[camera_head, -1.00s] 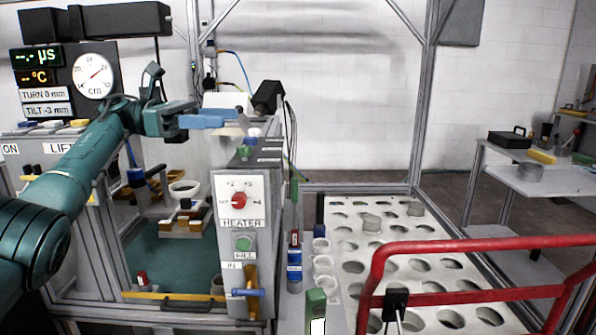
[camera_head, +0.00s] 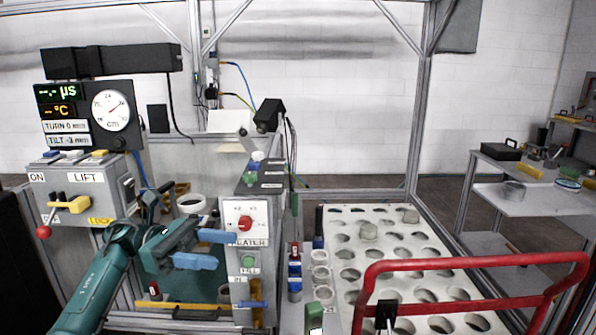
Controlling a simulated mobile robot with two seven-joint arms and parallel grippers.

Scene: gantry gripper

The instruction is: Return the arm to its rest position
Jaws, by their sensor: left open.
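My left arm comes in from the lower left in the head view. Its left gripper (camera_head: 206,249) is open, with two blue fingers spread apart and nothing between them. The gripper is in front of the left edge of the grey heater box (camera_head: 265,185), which has a red knob (camera_head: 245,223) and a green button. The fingertips overlap the box in the picture; I cannot tell whether they touch it. The arm hides part of the teal floor of the bay and the things behind it. My right gripper is not in view.
A grey LIFT box (camera_head: 88,200) with a red-tipped lever stands at the left. A white plate with round holes (camera_head: 385,240) is at the right, behind a red rail (camera_head: 478,262). Small bottles stand beside the heater box. A side table (camera_head: 520,195) is at the far right.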

